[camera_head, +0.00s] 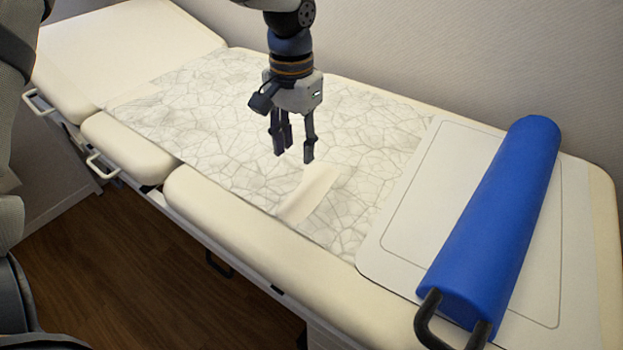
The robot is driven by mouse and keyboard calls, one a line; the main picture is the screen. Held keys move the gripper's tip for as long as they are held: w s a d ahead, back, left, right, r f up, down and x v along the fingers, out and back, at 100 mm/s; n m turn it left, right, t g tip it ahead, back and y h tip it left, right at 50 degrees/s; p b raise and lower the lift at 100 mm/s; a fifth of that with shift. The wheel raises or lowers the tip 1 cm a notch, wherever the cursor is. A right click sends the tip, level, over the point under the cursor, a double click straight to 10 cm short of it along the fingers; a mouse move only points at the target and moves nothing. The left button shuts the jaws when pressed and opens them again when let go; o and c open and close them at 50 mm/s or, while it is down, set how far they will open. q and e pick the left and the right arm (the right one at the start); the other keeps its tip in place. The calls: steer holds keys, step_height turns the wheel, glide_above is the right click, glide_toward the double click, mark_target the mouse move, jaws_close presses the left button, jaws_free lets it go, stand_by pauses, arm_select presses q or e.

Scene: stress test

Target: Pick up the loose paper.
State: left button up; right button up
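A small plain off-white piece (308,192), which looks like loose paper, lies on a grey-white crinkle-patterned sheet (215,130). The sheet covers the middle of a cream padded treatment table (235,215). My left gripper (293,157) points down from the top of the head view, over the sheet and just above and left of the small piece in the picture. Its fingers are apart with nothing between them. It appears to be clear of the surface, but the exact height is hard to tell. My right gripper is not in view.
A blue bolster (495,225) with a black handle (440,322) lies on a white panel (425,205) at the table's right end. A wall (450,50) runs along the back. Metal handles (100,165) stick out along the front edge. The left headrest (130,45) is bare.

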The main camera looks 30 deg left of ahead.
arm_select(q)
glide_above(297, 194)
steer(key=f, duration=0.5)
steer(key=shift+s+f+b, duration=0.3)
steer(key=shift+s, duration=0.05)
steer(key=f, duration=0.6)
steer(key=shift+w+b, duration=0.3)
steer(key=shift+b, duration=0.05)
steer(key=shift+r, duration=0.1)
jaws_close()
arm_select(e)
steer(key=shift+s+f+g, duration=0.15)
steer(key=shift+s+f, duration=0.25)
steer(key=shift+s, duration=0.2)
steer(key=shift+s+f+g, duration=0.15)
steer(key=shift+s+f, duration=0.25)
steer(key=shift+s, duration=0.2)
